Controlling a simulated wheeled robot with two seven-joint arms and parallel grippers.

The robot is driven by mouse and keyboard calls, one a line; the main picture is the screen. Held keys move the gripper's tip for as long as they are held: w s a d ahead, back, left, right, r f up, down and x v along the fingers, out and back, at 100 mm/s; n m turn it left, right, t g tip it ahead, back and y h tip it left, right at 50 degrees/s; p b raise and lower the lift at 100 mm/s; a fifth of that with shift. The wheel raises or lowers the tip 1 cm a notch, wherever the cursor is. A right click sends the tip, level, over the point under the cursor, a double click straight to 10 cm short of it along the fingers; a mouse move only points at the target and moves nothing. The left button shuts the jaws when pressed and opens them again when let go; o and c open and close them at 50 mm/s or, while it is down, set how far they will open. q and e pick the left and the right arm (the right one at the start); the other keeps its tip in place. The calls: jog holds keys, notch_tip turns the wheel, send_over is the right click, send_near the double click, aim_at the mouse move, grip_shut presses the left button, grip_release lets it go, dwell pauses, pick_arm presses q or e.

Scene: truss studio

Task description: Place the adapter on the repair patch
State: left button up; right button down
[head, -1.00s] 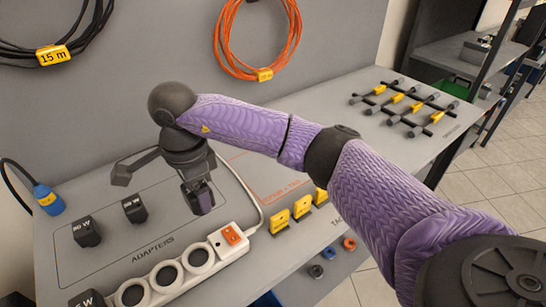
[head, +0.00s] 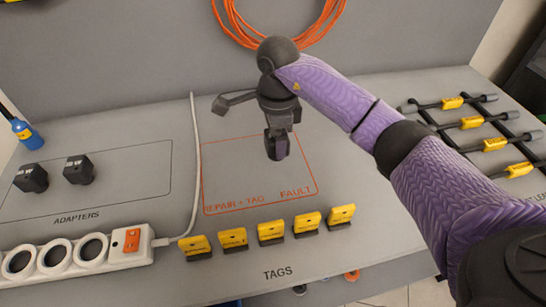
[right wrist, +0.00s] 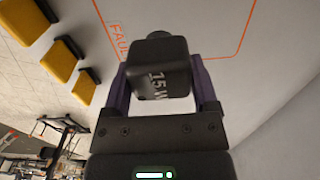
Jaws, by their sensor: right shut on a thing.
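My right gripper (head: 277,150) is shut on a dark adapter and holds it over the repair patch. In the right wrist view the adapter (right wrist: 160,65) is a black block marked "15 W", gripped between my fingers (right wrist: 160,92). In the head view it is mostly hidden by the fingers. The repair patch (head: 225,180) is an orange outlined area on the grey bench, lettered "REPAIR + TAG" and "FAULT". Part of its outline also shows in the right wrist view (right wrist: 218,35). The adapter looks above the patch; its height is hard to tell. My left gripper is not in view.
Two black adapters (head: 79,170) stand in the adapters area at left. A white power strip (head: 90,253) lies at front left, its cable running along the patch's left side. Several yellow tags (head: 271,231) stand in front of the patch. Grey-ended bars with yellow labels (head: 471,122) lie at right.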

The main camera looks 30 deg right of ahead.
notch_tip(320, 180, down, 5)
jog(key=shift+r+b, duration=0.1)
jog(key=shift+b, duration=0.4)
jog(key=shift+f, duration=0.4)
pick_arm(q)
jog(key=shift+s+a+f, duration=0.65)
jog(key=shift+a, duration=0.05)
pick_arm(e)
jog(key=shift+r, duration=0.15)
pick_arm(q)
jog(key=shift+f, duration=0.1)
pick_arm(e)
grip_release()
notch_tip(320, 180, up, 12)
jog(key=p, duration=0.3)
jog(key=shift+f, duration=0.25)
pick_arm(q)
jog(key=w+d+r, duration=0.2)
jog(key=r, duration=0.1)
pick_arm(e)
jog(key=shift+r, duration=0.3)
